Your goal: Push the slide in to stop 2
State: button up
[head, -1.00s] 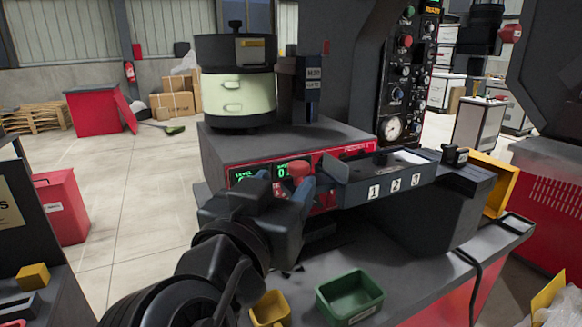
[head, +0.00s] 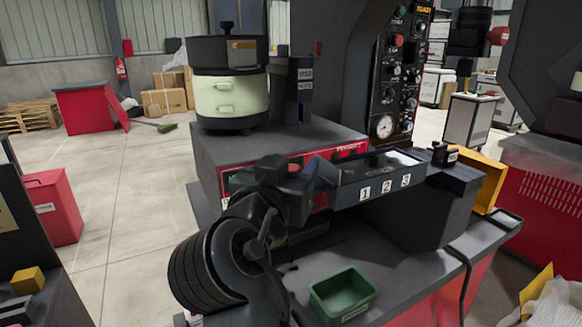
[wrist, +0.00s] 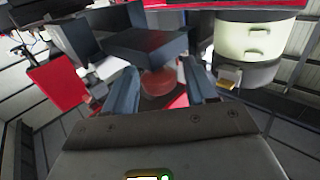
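The slide rail (head: 345,192) is a dark trough with white plates marked 1, 2 and 3 along its front, at the middle right of the head view. A round red knob (wrist: 158,82) shows in the wrist view. My gripper (wrist: 163,74) has its two blue-grey fingers apart, one on each side of the knob. A gap shows at the right finger; contact at the left one is unclear. In the head view my gripper (head: 293,175) is at the trough's left end and mostly hides the knob. The slide's position against the numbers cannot be made out.
The pale green bowl feeder (head: 231,97) stands on the grey machine housing (head: 280,145) behind. A green bin (head: 342,295) sits on the bench below. A yellow chute (head: 489,180) and a gauge panel (head: 394,90) are to the right.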

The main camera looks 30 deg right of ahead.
aim_at(401, 169)
grip_shut()
dwell(0.3)
jog(key=shift+d, duration=0.15)
jog(key=d, duration=2.3)
jog(key=shift+d+r, duration=0.2)
jog(key=shift+d, duration=0.2)
jog(key=shift+c, duration=0.9)
grip_release()
jog(key=shift+o, duration=1.1)
jog(key=shift+f, duration=0.1)
jog(key=b+v, duration=0.1)
jog(key=v, duration=0.5)
jog(key=shift+s+a, duration=0.15)
jog(key=shift+a, duration=0.05)
jog(key=shift+s+a, duration=0.5)
jog(key=shift+s, duration=0.05)
